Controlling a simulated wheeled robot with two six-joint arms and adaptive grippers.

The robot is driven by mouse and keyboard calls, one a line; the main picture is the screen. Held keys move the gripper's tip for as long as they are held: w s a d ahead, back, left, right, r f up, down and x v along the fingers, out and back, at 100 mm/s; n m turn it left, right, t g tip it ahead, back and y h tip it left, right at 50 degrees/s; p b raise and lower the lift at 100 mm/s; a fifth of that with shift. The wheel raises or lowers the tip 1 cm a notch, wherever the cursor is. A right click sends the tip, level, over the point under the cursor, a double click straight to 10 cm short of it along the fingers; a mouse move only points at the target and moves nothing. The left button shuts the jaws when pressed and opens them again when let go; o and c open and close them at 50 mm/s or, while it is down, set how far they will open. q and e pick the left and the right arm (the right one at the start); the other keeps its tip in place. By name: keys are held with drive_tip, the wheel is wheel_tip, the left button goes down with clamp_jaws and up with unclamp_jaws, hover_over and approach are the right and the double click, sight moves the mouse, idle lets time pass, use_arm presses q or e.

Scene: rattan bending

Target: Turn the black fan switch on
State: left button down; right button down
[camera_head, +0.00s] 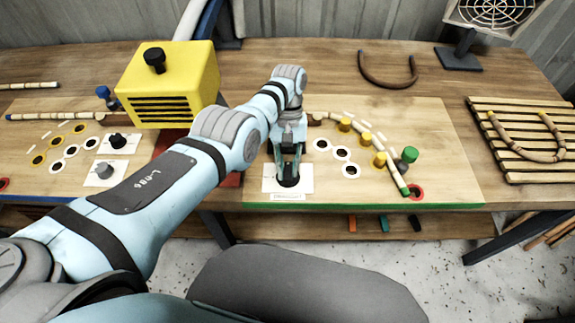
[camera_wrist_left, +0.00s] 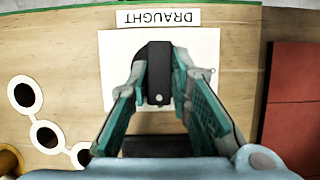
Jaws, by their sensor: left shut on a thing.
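The black fan switch (camera_wrist_left: 158,62) stands on a white plate (camera_wrist_left: 108,70) with a "DRAUGHT" label (camera_wrist_left: 158,17) beside it in the left wrist view. My left gripper (camera_wrist_left: 158,85) is shut on the switch's black knob, one finger on each side. In the head view my left gripper (camera_head: 289,172) is low over the white plate (camera_head: 270,182) at the board's front edge, and the knob is mostly hidden between the fingers. The fan (camera_head: 494,12) stands at the back right on a dark base. My right gripper does not show.
A yellow box (camera_head: 170,82) with a black knob stands left of my left arm. Yellow pegs (camera_head: 365,138), a green peg (camera_head: 409,155) and a bent rattan cane (camera_head: 388,167) lie right of the gripper. A slatted rack (camera_head: 497,165) is at far right.

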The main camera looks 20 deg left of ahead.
use_arm(q)
drive_tip(key=shift+s+d+f, duration=0.15)
drive_tip(key=shift+s+f, duration=0.1)
drive_tip(key=shift+s, duration=0.05)
drive_tip(key=c, duration=1.5)
unclamp_jaws()
drive_tip(key=shift+w, duration=0.1)
drive_tip(key=shift+w+r, duration=0.1)
drive_tip(key=shift+r, duration=0.05)
